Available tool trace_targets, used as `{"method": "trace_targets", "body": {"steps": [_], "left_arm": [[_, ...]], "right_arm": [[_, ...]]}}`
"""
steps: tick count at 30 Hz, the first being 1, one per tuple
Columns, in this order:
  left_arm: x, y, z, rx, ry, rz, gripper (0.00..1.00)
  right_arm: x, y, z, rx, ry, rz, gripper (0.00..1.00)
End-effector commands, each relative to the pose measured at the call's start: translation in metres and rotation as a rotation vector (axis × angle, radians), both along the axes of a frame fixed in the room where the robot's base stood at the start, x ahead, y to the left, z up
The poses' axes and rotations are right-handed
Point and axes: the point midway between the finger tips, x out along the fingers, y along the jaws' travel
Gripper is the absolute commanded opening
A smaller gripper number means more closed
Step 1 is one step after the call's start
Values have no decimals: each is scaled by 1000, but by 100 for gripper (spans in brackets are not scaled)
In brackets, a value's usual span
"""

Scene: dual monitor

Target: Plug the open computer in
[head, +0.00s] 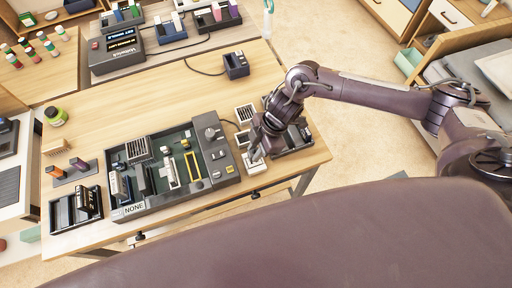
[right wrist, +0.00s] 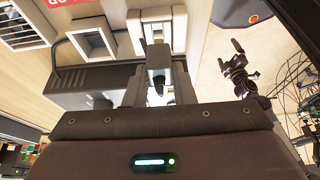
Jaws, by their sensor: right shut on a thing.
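The open computer (head: 133,209), a grey case with exposed boards and a dial panel, lies on the near part of the table, with a "NONE" label at its front left. My right gripper (head: 258,150) is low beside the case's right end, just above a small white block (head: 254,165) at the table's near edge. In the right wrist view my right gripper (right wrist: 157,92) is shut on a small dark plug-like piece (right wrist: 157,66). A pale socket-like part (right wrist: 150,28) is right beyond it; whether they touch is unclear. My left gripper is not in view.
A dark tray of parts (head: 305,134) sits right of my gripper, partly behind it. A small dark box (head: 236,65) with a cable stands farther back. A parts rack (head: 62,213) is at the left. The table's middle is mostly clear.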

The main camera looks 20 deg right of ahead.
Motion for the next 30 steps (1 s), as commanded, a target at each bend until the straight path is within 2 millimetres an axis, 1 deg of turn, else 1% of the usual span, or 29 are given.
{"method": "trace_targets", "body": {"steps": [6,14,30], "left_arm": [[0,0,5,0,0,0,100],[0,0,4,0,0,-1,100],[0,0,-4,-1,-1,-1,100]], "right_arm": [[0,0,1,0,1,-1,0],[0,0,0,0,0,0,0],[0,0,-11,0,0,-1,0]]}}
